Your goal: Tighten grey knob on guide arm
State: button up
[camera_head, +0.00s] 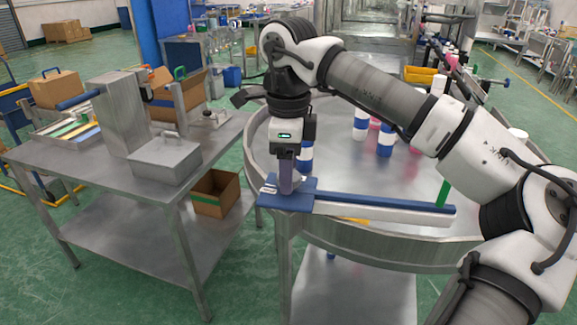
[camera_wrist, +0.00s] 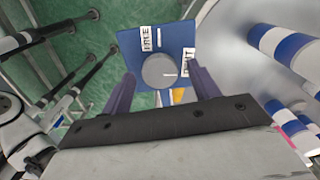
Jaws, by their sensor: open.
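The grey knob (camera_wrist: 158,71) is round and sits on a blue plate (camera_wrist: 130,42) at the end of the guide arm (camera_head: 380,211). Another label reads FREE (camera_wrist: 146,39). My gripper (camera_head: 288,185) points down over the plate. In the wrist view its open purple fingers (camera_wrist: 160,77) stand on either side of the knob, apart from it. In the head view the fingers partly hide the knob.
A green post (camera_head: 443,193) stands at the guide arm's right end. Blue-and-white cans (camera_head: 385,142) stand on the round metal table (camera_head: 340,180) behind it. A side table (camera_head: 90,170) at left carries a metal box (camera_head: 165,160). A cardboard box (camera_head: 215,195) sits on its lower shelf.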

notch_tip(320, 180, up, 14)
jog(key=p, duration=0.1)
jog(key=shift+f, duration=0.15)
dwell(0.4)
